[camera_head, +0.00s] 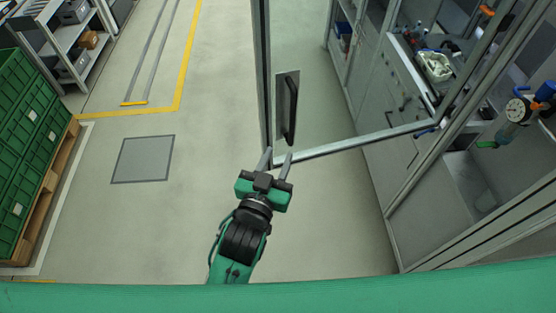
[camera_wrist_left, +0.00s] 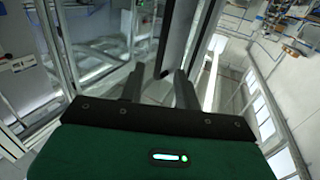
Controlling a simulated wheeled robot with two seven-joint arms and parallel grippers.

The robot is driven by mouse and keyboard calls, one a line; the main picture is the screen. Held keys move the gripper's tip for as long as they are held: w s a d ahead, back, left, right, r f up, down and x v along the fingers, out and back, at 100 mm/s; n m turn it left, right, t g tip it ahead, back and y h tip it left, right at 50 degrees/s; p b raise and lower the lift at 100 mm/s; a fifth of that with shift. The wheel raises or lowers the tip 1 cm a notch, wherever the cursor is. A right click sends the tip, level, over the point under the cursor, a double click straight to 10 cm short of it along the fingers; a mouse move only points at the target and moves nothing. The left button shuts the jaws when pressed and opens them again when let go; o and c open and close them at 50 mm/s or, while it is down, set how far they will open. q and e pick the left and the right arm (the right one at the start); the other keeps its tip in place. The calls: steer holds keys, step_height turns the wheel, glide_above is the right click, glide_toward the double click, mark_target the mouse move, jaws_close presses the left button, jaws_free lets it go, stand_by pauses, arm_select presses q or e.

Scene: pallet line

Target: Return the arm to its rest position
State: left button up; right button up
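My left arm (camera_head: 243,243) reaches forward from the lower middle of the head view, its green and black wrist extended over the floor. My right gripper is not in view.
The glass door (camera_head: 352,149) stands swung open from a grey cabinet (camera_head: 400,185) at the right. A pressure gauge (camera_head: 516,109) hangs at the far right. Green crates (camera_head: 28,150) sit on a wooden pallet (camera_head: 50,190) at the left. The floor between is clear.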

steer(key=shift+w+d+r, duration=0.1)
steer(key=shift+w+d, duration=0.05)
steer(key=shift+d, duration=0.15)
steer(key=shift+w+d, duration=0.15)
